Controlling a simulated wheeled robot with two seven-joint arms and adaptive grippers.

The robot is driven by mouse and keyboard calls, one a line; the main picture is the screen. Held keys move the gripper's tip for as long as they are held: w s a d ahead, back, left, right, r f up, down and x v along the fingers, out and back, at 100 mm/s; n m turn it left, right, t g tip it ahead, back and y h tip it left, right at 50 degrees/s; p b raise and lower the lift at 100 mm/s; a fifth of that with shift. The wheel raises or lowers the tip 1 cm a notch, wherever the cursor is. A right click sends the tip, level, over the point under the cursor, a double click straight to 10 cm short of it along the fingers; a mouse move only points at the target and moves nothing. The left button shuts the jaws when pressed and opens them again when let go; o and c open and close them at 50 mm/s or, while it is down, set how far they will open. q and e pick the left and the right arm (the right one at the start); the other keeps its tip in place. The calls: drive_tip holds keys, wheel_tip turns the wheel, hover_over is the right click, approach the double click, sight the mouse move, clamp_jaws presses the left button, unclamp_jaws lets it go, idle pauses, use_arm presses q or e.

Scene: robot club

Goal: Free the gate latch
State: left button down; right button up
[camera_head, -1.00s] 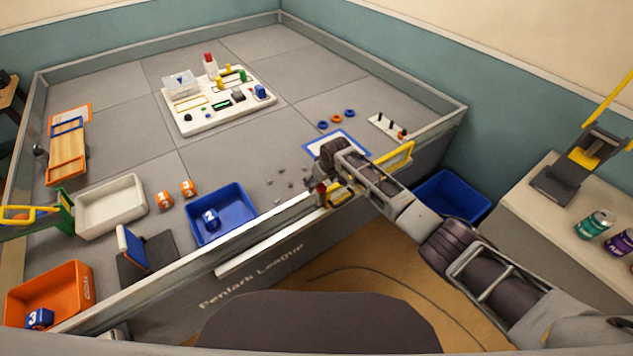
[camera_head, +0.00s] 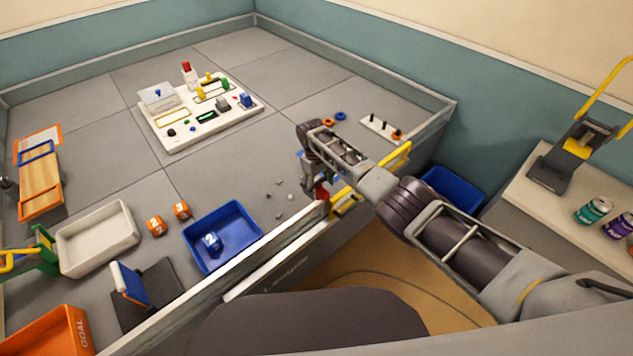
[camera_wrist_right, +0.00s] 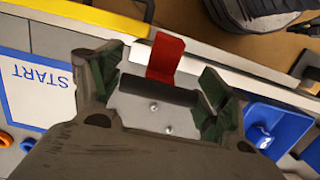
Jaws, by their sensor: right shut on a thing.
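The gate latch has a red tab (camera_wrist_right: 165,57) and a dark bar (camera_wrist_right: 158,88) on a light metal plate (camera_wrist_right: 155,113) with screws, seen in the right wrist view. The red tab also shows in the head view (camera_head: 321,193), at the top of the near wall beside a yellow part (camera_head: 345,204). My right gripper (camera_wrist_right: 160,88) has its two green-padded fingers at either end of the dark bar, shut on the latch. In the head view the right gripper (camera_head: 316,182) reaches down over the wall and partly hides the latch. My left gripper is out of view.
Inside the walled field, a blue tray (camera_head: 222,237) holds a numbered cube, left of small grey debris (camera_head: 280,190). A pegboard (camera_head: 380,129) stands behind the right arm. A blue bin (camera_head: 452,190) is outside the wall.

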drive_tip(key=shift+a+f, duration=0.1)
drive_tip(key=shift+f, duration=0.05)
idle(0.3)
drive_tip(key=o, duration=1.5)
drive_tip(key=shift+w+r, duration=0.1)
drive_tip(key=shift+r, duration=0.1)
drive_tip(key=shift+w+a+r, duration=0.2)
drive_tip(key=shift+w+r, duration=0.1)
drive_tip(key=shift+r, duration=1.6)
drive_tip(key=shift+w+a+r, duration=0.25)
drive_tip(key=shift+r, duration=1.7)
drive_tip(key=shift+w+a+r, duration=0.2)
drive_tip(key=shift+w+r, duration=0.1)
drive_tip(key=shift+r, duration=1.6)
drive_tip(key=shift+s+f, duration=0.1)
